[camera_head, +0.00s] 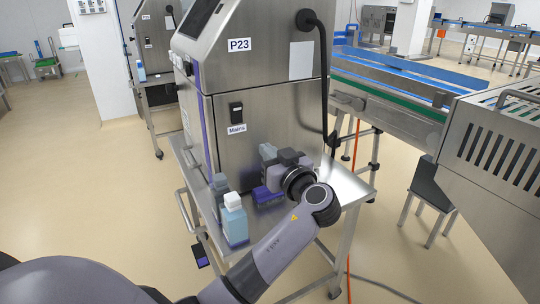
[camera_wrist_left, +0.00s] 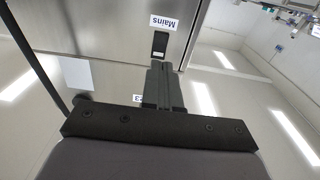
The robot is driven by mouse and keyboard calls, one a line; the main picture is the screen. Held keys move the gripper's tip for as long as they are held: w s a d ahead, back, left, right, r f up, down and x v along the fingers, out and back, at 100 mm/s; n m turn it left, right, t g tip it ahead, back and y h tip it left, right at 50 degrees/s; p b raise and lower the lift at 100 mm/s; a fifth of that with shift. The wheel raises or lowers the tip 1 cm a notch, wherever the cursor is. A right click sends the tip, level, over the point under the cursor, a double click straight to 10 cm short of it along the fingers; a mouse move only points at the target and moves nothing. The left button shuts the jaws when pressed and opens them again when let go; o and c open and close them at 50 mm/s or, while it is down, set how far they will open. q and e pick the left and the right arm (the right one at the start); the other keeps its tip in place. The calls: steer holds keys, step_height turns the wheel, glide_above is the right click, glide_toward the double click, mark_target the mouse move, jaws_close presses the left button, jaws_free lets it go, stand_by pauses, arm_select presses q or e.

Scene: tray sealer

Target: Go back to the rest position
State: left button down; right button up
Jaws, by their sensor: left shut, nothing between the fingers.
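My left gripper (camera_head: 267,152) is at the front of the steel machine (camera_head: 270,95), above the small steel table. Its fingers are shut and empty in the left wrist view (camera_wrist_left: 161,70). They point toward the machine's front panel, and their tips lie close to the black Mains switch (camera_wrist_left: 160,43) in that picture. The switch also shows in the head view (camera_head: 236,112), up and left of the gripper. I cannot tell whether the fingertips touch the panel. My right gripper is not in view.
A black hose (camera_head: 325,90) hangs at right. A conveyor (camera_head: 390,88) stands farther right. The floor (camera_head: 100,185) is clear at left.

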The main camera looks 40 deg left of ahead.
arm_select(q)
steer(key=shift+d, duration=0.1)
stand_by(0.7)
steer(key=s+d+f+m+t+h+p, duration=0.1)
steer(key=s+d+f+m+h, duration=0.2)
steer(key=f, duration=0.4)
steer(key=s+d+f+m+t+h+p, duration=0.1)
steer(key=d+f+m+h+p, duration=0.1)
steer(key=f+m+h, duration=0.3)
steer(key=s+d+f+m+t+h+p, duration=0.1)
steer(key=s+d+f+m+h, duration=0.2)
steer(key=f, duration=0.5)
steer(key=s+d+f+m+h+p, duration=0.2)
steer(key=s+d+h, duration=0.2)
steer(key=s, duration=0.4)
steer(key=s+d+f+m+h+p, duration=0.2)
steer(key=s+d+h, duration=0.1)
steer(key=s, duration=0.5)
steer(key=shift+s+d+m+h, duration=0.2)
steer(key=shift+d+m+h, duration=0.15)
steer(key=shift+d, duration=0.55)
steer(key=shift+a, duration=0.1)
